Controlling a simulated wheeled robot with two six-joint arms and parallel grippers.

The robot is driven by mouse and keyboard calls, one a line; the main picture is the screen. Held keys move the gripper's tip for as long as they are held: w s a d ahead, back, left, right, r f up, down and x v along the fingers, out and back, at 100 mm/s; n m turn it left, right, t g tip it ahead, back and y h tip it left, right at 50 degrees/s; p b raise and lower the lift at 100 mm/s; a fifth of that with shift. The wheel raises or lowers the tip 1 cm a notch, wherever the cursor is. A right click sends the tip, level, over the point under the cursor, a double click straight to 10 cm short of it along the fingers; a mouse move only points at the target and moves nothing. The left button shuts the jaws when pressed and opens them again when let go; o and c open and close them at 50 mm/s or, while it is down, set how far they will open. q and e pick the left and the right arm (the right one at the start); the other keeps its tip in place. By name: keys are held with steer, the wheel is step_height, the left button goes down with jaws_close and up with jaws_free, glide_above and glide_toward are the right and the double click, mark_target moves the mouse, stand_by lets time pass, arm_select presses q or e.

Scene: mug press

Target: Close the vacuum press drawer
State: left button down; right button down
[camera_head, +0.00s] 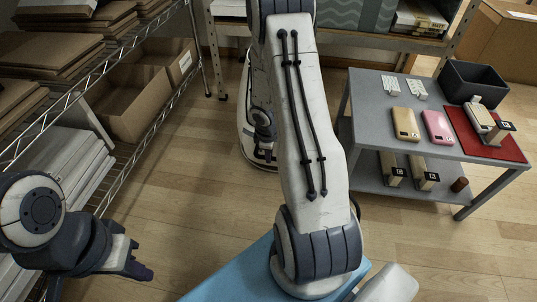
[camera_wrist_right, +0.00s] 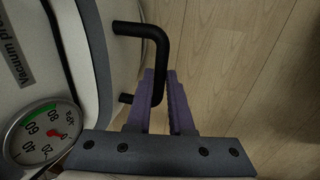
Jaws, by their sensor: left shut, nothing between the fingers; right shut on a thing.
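The vacuum press fills the left of the right wrist view as a pale body with a grey edge (camera_wrist_right: 85,60), part of a label and a round dial gauge (camera_wrist_right: 42,132). A bent black handle (camera_wrist_right: 140,29) stands out from its side. My right gripper (camera_wrist_right: 160,78) has its purple fingers shut on this handle. How far the drawer stands out cannot be told. In the head view my left gripper (camera_head: 142,268) is shut and empty at the lower left, apart from other things.
A wire shelf with cardboard boxes (camera_head: 130,100) and pale stacks stands on the left. A grey cart (camera_head: 370,95) on the right holds phone-like cases, a dark bin (camera_head: 472,83) and a red mat (camera_head: 512,150). A light blue surface (camera_head: 225,280) lies low centre. Wood floor is open between.

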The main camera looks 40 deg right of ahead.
stand_by(0.8)
steer(key=w+d+p, duration=0.1)
steer(key=d+p, duration=0.1)
steer(key=p, duration=0.1)
steer(key=shift+w, duration=0.35)
steer(key=c, duration=0.8)
jaws_free()
